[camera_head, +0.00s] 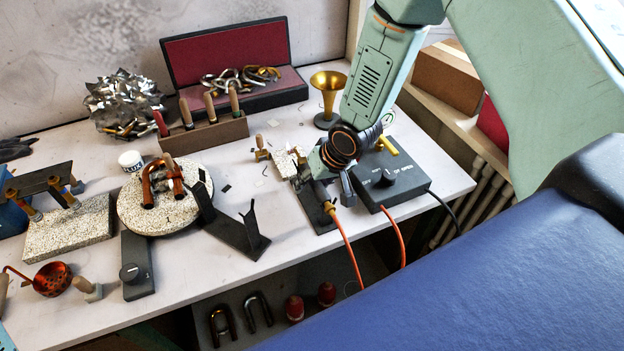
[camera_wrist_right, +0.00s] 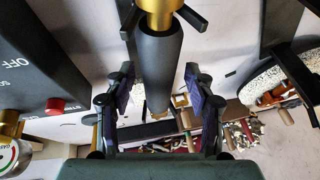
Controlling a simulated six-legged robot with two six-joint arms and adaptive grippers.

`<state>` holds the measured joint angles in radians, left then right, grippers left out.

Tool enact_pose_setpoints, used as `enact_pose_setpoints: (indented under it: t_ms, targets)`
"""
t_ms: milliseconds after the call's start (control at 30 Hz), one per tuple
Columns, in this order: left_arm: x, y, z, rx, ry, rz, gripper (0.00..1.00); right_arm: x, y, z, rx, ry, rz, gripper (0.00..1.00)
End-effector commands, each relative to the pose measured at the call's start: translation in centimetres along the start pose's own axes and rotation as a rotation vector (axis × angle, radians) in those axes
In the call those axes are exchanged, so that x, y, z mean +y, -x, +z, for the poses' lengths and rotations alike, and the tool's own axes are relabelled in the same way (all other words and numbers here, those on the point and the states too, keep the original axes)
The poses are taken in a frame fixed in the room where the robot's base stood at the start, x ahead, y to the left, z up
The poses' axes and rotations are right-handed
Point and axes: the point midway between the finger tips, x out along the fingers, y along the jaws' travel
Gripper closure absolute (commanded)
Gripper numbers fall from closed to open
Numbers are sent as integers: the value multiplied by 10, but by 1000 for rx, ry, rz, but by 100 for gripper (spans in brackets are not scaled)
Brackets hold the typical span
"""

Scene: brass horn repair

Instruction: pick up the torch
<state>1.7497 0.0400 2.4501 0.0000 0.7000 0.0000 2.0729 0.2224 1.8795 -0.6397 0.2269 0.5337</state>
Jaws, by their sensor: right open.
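The torch (camera_wrist_right: 158,75) is a dark grey cylinder with a brass fitting at its upper end in the right wrist view. In the head view mostly its brass end (camera_head: 329,207) with an orange hose shows; my gripper hides much of the rest. My right gripper (camera_head: 322,186) is open at the torch, above a dark plate on the bench. In the right wrist view its two fingers (camera_wrist_right: 158,88) stand on either side of the grey cylinder, with gaps visible. I cannot tell the depth between them exactly. My left gripper is not in view.
A dark control box (camera_head: 400,174) with a knob stands close right of my gripper. A brass horn bell (camera_head: 328,90) stands behind. A black angled stand (camera_head: 236,236) and a round speckled slab (camera_head: 136,214) are to the left. The bench's front strip is mostly bare.

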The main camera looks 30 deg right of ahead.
Motion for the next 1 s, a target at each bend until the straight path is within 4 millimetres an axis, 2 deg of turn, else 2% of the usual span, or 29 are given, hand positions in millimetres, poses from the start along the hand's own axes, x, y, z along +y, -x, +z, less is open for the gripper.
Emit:
enact_pose_setpoints:
  t_ms: [133, 767, 1000]
  targets:
    - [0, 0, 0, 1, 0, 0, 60, 0, 0, 0, 0, 0, 0, 46]
    - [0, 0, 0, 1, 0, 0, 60, 0, 0, 0, -1, 0, 0, 99]
    - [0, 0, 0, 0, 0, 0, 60, 0, 1, 0, 0, 1, 0, 100]
